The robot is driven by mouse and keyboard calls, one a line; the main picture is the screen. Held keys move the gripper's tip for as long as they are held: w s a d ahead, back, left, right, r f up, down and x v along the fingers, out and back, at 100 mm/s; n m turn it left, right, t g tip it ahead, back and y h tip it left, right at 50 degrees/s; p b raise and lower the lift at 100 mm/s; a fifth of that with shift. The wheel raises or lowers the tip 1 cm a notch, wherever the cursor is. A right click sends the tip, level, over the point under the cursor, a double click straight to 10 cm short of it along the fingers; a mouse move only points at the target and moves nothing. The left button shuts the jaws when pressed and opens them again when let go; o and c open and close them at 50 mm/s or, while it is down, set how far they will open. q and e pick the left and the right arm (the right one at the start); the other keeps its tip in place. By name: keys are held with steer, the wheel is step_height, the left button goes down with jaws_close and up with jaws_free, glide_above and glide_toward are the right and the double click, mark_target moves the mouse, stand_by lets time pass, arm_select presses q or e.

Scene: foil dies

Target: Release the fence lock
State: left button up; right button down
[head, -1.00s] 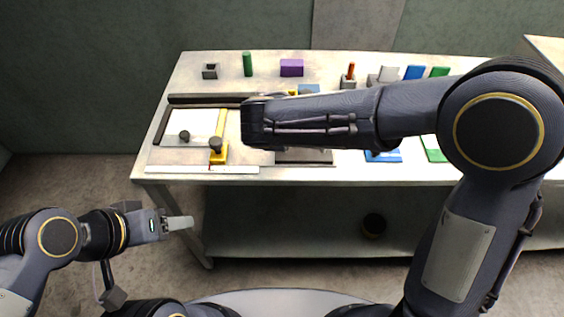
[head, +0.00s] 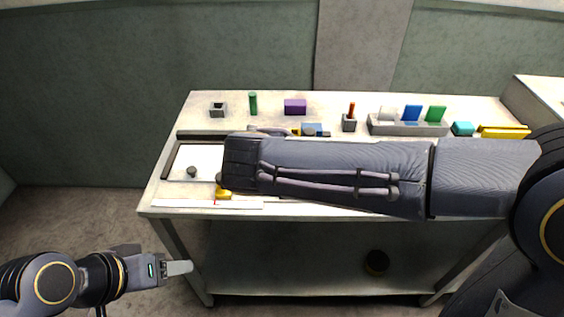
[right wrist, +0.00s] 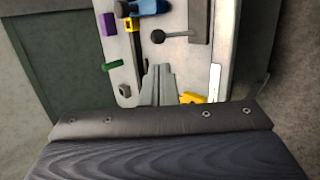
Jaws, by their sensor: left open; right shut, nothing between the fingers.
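The yellow fence base (head: 223,195) is near the table's front left. A dark knob (head: 218,179) beside it shows at the edge of my right arm, which covers the rest of the fence. In the right wrist view a yellow piece (right wrist: 192,98) shows just right of my right gripper (right wrist: 159,72), which is shut and empty. A dark round knob with a short rod (right wrist: 158,37) lies beyond the fingertips; I cannot tell whether it is the lock. My left gripper (head: 180,267) is open and empty, low and left of the table.
A white sheet (head: 205,158) with a dark knob (head: 192,171) lies by the fence. A purple block (head: 295,106), a green cylinder (head: 253,103) and a small grey holder (head: 219,109) stand at the back. A grey rack (head: 408,127) holds coloured plates. My right arm spans the table's middle.

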steer(key=shift+v, duration=1.3)
steer(key=shift+s, duration=0.1)
